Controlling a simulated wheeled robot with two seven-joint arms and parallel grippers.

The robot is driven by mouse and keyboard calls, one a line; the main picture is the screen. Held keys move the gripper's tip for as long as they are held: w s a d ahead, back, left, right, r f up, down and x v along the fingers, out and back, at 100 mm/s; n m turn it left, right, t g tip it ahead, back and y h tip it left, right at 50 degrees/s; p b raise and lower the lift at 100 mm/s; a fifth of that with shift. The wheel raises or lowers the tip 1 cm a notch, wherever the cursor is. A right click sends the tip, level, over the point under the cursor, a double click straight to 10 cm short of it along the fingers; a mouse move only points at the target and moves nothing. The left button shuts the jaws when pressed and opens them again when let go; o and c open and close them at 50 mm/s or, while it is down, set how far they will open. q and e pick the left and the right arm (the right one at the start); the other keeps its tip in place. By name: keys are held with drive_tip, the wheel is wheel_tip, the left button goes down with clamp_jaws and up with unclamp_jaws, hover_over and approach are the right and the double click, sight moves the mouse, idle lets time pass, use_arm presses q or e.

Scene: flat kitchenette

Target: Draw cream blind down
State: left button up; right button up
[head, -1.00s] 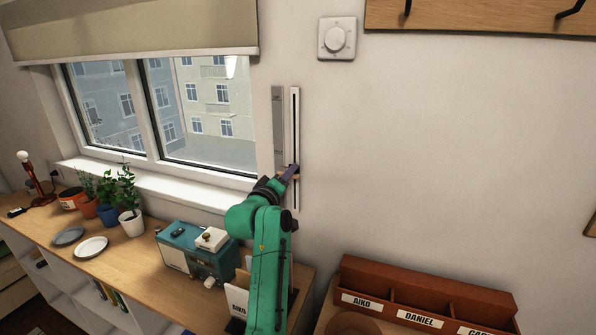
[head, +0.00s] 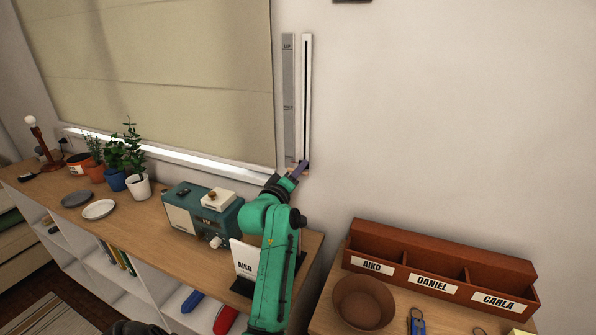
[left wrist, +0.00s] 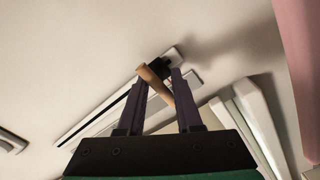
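The cream blind (head: 160,75) hangs down over the window, its lower edge just above the sill. A white slotted track (head: 307,90) beside an upright grey strip (head: 288,100) is on the wall right of it. My left gripper (head: 299,170) is at the track's bottom end. In the left wrist view, its purple fingers (left wrist: 162,78) stand apart on either side of a slim wooden handle (left wrist: 155,84) on a dark mount (left wrist: 160,67). The gap looks wider than the handle; firm contact is unclear. My right gripper is not in view.
A low shelf below the window holds a teal radio (head: 202,210), potted plants (head: 138,187), plates (head: 98,209) and a lamp (head: 46,145). A brown named organizer (head: 440,270) and a bowl (head: 363,302) stand at right. The wall right of the track is clear.

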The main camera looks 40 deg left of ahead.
use_arm(q)
drive_tip(key=shift+o, duration=0.2)
drive_tip(key=shift+f, duration=0.35)
drive_tip(key=shift+d, duration=0.1)
drive_tip(key=shift+s+d+f, duration=0.1)
drive_tip(key=shift+s, duration=0.15)
drive_tip(key=p+v, duration=0.5)
drive_tip(key=v, duration=0.9)
drive_tip(key=shift+r+p, duration=0.3)
drive_tip(key=shift+s, duration=0.1)
